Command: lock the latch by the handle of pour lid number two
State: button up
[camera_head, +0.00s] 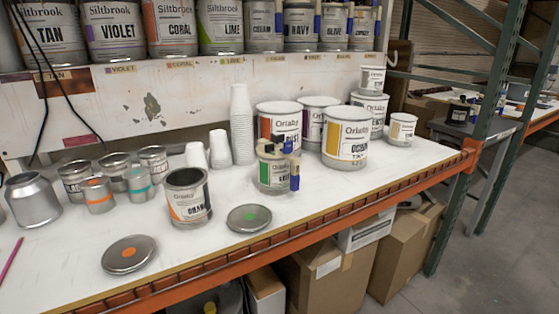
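My gripper is not in view. A row of Siltbrook colorant cans stands on the upper shelf, including a tan can (50,32), a violet can (116,30), a coral can (169,28) and a lime can (221,26). Further right on the shelf are a navy can (300,28) and an olive can (333,28). The tops of these cans are cut off by the picture's upper edge.
The white bench (330,195) holds an open orange-label can (188,197), a green-label can (273,172), larger Oriaby cans (346,140), stacked white cups (242,125) and small tins (97,195). Two loose lids lie flat: orange-dotted (128,265) and green-dotted (249,226). A green rack post (486,130) stands right.

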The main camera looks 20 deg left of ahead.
aim_at(269, 148)
jog(key=i+j+u, duration=0.2)
jog(key=j+u, duration=0.25)
jog(key=i+j+u, duration=0.3)
jog(key=u, duration=0.15)
